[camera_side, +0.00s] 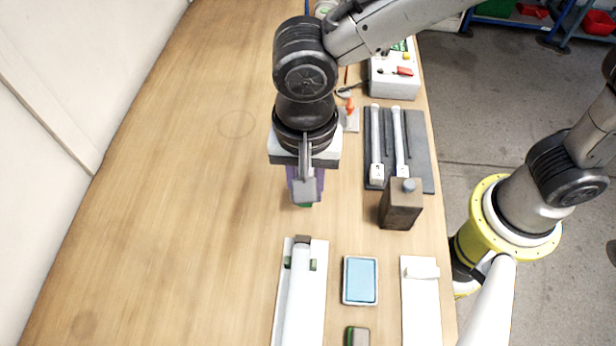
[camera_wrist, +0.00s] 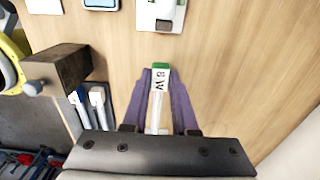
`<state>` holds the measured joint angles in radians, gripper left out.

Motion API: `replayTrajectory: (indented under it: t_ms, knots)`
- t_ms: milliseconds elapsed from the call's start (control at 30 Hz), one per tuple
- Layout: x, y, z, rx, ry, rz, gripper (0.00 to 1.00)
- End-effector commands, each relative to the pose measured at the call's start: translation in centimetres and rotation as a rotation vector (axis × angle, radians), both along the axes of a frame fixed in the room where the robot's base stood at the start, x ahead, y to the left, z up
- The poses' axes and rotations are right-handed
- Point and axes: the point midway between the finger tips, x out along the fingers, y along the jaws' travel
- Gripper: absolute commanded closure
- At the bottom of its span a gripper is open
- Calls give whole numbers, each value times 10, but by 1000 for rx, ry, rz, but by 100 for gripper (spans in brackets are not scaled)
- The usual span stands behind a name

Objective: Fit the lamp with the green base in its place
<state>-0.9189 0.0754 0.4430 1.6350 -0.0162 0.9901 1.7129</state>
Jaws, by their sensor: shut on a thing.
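The lamp with the green base (camera_wrist: 161,66) shows between my fingers in the wrist view, its white cap marked "8 W" and its pale tube running back toward the palm. My gripper (camera_wrist: 160,90) has purple fingers, one on each side of this lamp, and is shut on it. In the side view my gripper (camera_side: 305,190) is above the bare table, with a bit of the green base (camera_side: 306,205) below it; the rest of the lamp is hidden. A long white fixture (camera_side: 316,310) with a tube and green clips lies at the front; its end shows in the wrist view (camera_wrist: 174,22).
A grey rack (camera_side: 425,150) holds two white lamps (camera_side: 376,140) (camera_side: 400,140). A brown block with a grey knob (camera_side: 400,208) stands before it. A blue-filled tray (camera_side: 360,280) and white plate (camera_side: 420,305) lie right of the fixture. The table's left is clear.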

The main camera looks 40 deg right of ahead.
Motion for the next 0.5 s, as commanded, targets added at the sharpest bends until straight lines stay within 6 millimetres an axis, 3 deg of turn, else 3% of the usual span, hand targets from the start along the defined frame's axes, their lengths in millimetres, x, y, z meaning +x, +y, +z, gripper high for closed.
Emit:
replayTrajectory:
  t_ms: [500]
  knots:
    - [25, -25, 0, 0, 0, -4, 100]
